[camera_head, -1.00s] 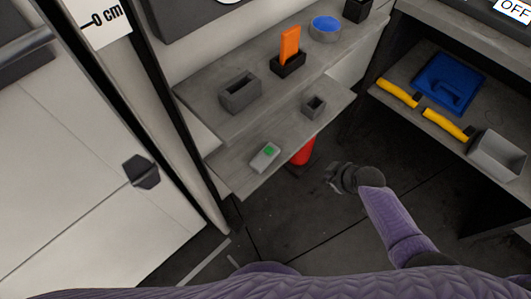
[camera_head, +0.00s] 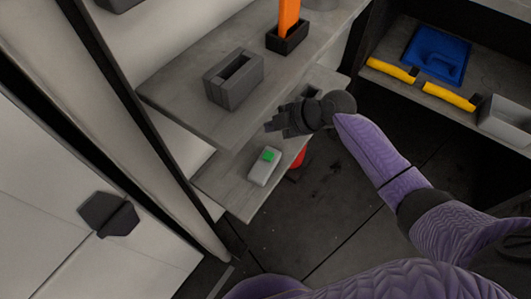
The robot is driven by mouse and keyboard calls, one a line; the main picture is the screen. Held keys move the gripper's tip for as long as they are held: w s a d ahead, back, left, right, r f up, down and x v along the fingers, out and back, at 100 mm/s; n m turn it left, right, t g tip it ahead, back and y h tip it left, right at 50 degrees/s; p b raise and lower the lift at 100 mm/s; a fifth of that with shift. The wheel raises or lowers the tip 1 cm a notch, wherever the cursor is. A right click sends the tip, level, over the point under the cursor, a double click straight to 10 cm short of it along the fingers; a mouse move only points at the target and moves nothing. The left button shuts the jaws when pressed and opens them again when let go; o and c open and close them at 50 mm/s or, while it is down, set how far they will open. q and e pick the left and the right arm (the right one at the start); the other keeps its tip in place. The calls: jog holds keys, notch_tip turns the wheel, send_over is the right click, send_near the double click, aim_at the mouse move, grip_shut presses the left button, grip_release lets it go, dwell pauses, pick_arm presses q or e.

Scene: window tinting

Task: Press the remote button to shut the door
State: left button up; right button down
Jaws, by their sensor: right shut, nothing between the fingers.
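The remote (camera_head: 262,170) is a small light grey box lying on the lower grey shelf, near its front end. Its green button (camera_head: 268,156) faces up. My right gripper (camera_head: 273,125) is shut and empty. In the picture it is just above the remote, apart from the button. The door (camera_head: 60,215) is a pale panel at the left with a dark handle-like fitting (camera_head: 109,214); how far it stands open I cannot tell. My left gripper is not in view.
The upper shelf (camera_head: 180,90) holds a grey slotted holder (camera_head: 233,80) and an orange tool (camera_head: 288,18) in a black holder. A red object (camera_head: 298,158) stands below the shelves. A right-hand shelf holds a blue tool (camera_head: 437,50), yellow-handled tools and a grey bin (camera_head: 505,121). Dark floor is clear.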

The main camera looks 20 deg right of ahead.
aim_at(272, 155)
jog(key=shift+f, duration=0.15)
notch_tip(272, 155, down, 8)
jog(key=b, duration=0.6)
jog(key=shift+f, duration=0.25)
jog(key=shift+f+b, duration=0.2)
jog(key=shift+b, duration=0.2)
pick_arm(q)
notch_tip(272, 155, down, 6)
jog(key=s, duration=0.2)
pick_arm(e)
jog(key=shift+r, duration=0.15)
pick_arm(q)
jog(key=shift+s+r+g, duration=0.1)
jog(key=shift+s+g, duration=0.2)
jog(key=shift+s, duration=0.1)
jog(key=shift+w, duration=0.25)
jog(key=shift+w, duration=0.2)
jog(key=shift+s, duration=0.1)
